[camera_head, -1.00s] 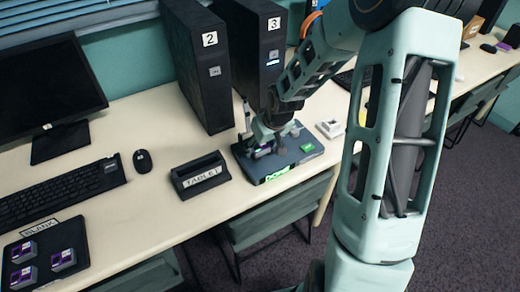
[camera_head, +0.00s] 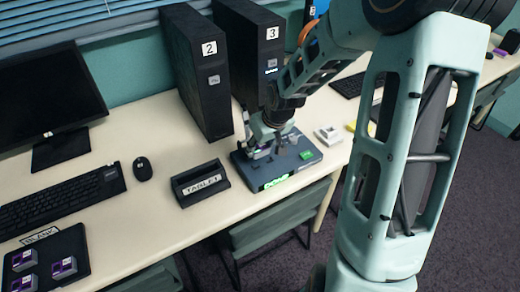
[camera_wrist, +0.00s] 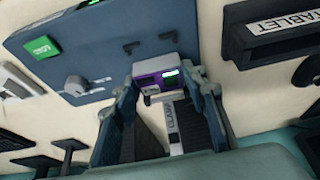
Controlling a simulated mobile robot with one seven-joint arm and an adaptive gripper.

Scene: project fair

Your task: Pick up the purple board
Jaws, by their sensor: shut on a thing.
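The purple board (camera_wrist: 152,86), with a small lit green screen, sits between my gripper's fingers in the wrist view. My gripper (camera_wrist: 162,92) is shut on it from both sides. The board is at the edge of the blue-grey device (camera_wrist: 95,55); I cannot tell whether it still touches it. In the head view my gripper (camera_head: 264,145) points down over the left part of the device (camera_head: 290,170), mostly hiding the board. Several other purple boards (camera_head: 63,267) lie in the black tray marked BLANK (camera_head: 75,241) at the lower left.
The black TABLET holder (camera_head: 200,184) stands left of the device. Black towers 2 (camera_head: 200,75) and 3 (camera_head: 255,60) stand behind. A small white object (camera_head: 328,134) lies to the right. Bare table (camera_head: 150,215) shows in front of the mouse (camera_head: 142,169).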

